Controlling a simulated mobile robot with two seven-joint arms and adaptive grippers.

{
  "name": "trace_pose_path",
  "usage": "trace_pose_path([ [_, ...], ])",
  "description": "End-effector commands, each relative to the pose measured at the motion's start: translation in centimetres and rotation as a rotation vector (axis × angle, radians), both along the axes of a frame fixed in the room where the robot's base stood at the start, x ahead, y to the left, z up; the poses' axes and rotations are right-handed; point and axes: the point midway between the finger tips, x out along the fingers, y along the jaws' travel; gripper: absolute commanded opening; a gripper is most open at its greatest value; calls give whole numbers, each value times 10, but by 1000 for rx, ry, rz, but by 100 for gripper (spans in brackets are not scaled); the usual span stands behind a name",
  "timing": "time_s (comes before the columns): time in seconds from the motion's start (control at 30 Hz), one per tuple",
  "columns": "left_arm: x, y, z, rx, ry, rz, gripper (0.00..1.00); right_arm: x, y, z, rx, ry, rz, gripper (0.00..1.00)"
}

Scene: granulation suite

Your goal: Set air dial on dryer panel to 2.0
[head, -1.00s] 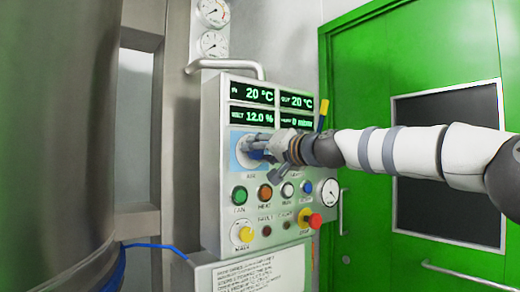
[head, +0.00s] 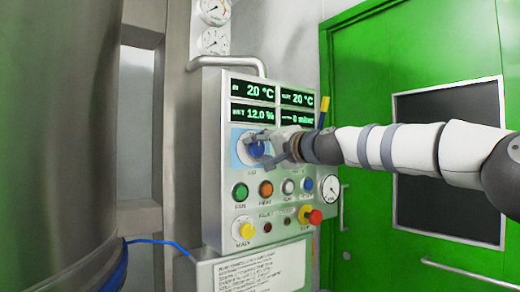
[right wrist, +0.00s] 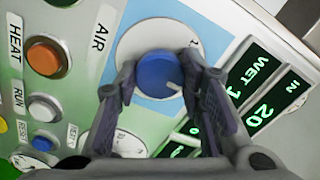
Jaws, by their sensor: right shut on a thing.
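The dryer panel (head: 213,165) is a grey box with green readouts. Its air dial is a blue knob (head: 250,147) on a round white scale with a light blue backing, at the panel's upper left. My right gripper (head: 259,150) is at the dial, its arm coming in from the right. In the right wrist view, the gripper (right wrist: 157,74) is shut on the blue knob (right wrist: 156,74), one finger on each side. The knob's white pointer line shows between the fingers. The fingers hide part of the scale, so I cannot read the setting. My left gripper is not in view.
Below the dial are a green button (head: 240,191), an orange button (head: 266,190) and a red and yellow stop button (head: 314,216). A metal handle (head: 228,60) tops the panel. A steel vessel (head: 50,130) stands left; a green door (head: 365,180) is behind.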

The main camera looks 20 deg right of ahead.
Motion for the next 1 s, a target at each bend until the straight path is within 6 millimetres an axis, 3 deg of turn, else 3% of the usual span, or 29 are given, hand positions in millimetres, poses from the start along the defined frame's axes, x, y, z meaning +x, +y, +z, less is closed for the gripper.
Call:
trace_pose_path([
  [0.2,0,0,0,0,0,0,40,0,1,-1,-2,1,1,8],
  [0.23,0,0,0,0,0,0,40,0,1,-1,-2,1,1,38],
  [0.3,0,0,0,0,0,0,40,0,1,-1,-2,1,1,54],
  [0.33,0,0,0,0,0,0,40,0,1,-1,-2,1,1,56],
  [0.7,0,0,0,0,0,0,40,-6,-3,0,0,0,-1,56],
  [0.87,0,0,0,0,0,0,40,-37,-14,2,2,-1,1,56],
  [1.0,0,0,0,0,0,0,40,-73,-26,2,0,-3,0,56],
])
